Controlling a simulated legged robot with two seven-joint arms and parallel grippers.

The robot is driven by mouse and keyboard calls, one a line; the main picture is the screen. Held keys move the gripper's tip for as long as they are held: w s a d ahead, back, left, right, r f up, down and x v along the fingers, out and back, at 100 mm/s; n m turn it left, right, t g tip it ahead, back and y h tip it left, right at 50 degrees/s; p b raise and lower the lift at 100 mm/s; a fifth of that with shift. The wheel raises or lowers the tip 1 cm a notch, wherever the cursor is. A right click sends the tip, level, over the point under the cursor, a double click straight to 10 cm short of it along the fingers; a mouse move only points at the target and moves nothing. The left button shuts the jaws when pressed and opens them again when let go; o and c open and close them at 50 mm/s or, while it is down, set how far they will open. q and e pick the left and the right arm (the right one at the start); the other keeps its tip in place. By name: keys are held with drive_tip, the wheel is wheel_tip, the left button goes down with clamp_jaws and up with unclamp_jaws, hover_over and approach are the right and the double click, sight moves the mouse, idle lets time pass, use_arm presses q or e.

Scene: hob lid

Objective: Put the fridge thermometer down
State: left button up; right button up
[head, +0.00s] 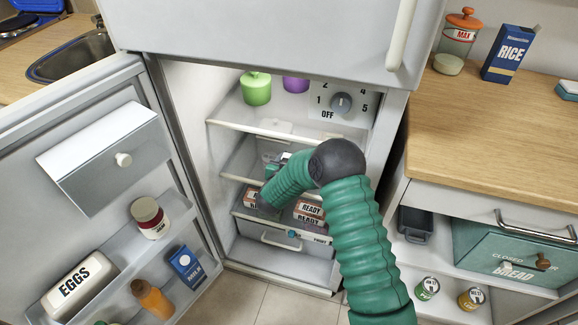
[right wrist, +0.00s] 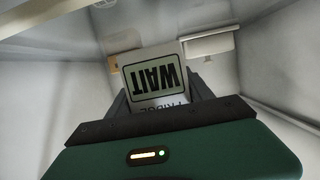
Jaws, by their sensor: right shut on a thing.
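In the right wrist view the fridge thermometer (right wrist: 158,55) is a pale block with a display reading WAIT, upside down in the picture. Part of the word FRIDGE shows below the display. My right gripper (right wrist: 161,96) is shut on it, with a dark finger on each side. In the head view my right arm reaches into the open fridge (head: 222,85), in front of the middle shelves. The thermometer and the fingertips cannot be made out clearly there. Whether the thermometer touches a shelf cannot be told. My left gripper is in neither view.
Boxes marked READY (head: 310,209) stand on a lower shelf beside my arm. The loaded fridge door (head: 110,225) hangs open at left.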

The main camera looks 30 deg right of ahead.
drive_tip(key=shift+w+d+f, duration=0.15)
drive_tip(key=shift+w+d, duration=0.05)
drive_tip(key=shift+w, duration=0.45)
drive_tip(key=shift+w+d+f, duration=0.15)
drive_tip(key=shift+w, duration=0.45)
drive_tip(key=f+b, duration=0.3)
drive_tip(key=shift+w+a+f, duration=0.2)
drive_tip(key=shift+w, duration=0.1)
drive_tip(key=shift+r, duration=0.1)
drive_tip(key=o, duration=1.5)
